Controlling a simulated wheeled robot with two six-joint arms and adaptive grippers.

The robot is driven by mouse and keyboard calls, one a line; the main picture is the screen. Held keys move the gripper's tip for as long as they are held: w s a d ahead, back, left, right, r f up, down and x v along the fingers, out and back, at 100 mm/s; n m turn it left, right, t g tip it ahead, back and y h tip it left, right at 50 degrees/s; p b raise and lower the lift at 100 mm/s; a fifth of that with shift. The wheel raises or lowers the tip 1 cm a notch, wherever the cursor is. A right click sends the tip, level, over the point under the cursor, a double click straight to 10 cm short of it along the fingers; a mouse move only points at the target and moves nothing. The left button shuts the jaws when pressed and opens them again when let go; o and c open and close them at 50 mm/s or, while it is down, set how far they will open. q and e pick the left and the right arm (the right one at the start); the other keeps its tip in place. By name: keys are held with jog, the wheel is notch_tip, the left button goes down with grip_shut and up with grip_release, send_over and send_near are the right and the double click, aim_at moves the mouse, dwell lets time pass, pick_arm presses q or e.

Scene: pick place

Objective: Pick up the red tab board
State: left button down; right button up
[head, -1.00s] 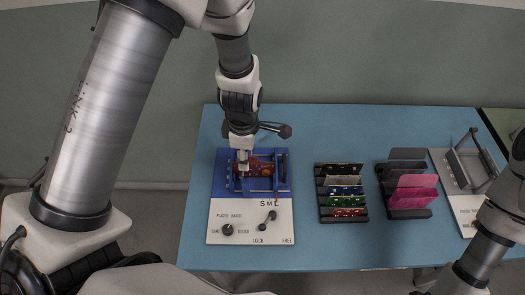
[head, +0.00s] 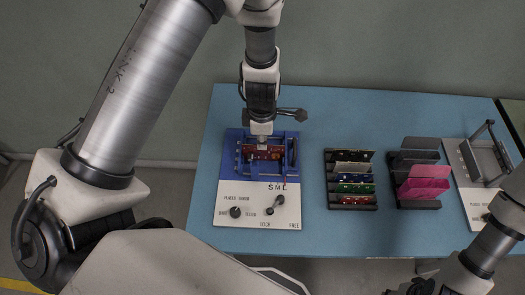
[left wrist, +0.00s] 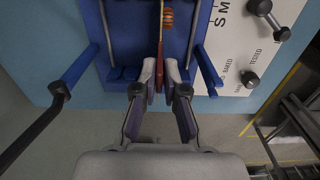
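A red board (head: 263,152) stands on edge in the blue fixture (head: 231,160) at the table's left. In the left wrist view the red board (left wrist: 160,45) shows edge-on as a thin strip, with an orange striped part on it. My left gripper (left wrist: 160,78) has its fingers close on both sides of the board, shut on its near end. In the head view the left gripper (head: 263,143) is at the board's top edge. My right gripper is at the bottom right edge of the head view, mostly cut off, so its fingers are unclear.
A black rack (head: 350,207) holds several coloured boards, one of them red, at the front. A second rack (head: 417,204) holds pink and dark boards. A grey fixture (head: 465,168) stands at the right. The white panel (head: 262,215) has knobs. Blue table between fixture and racks is clear.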

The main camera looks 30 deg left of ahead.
dwell(0.3)
pick_arm(q)
notch_tip(320, 180, up, 10)
jog(key=shift+p, duration=0.3)
jog(key=shift+w, duration=0.1)
notch_tip(320, 180, up, 3)
jog(key=p, duration=0.3)
jog(key=shift+f, duration=0.2)
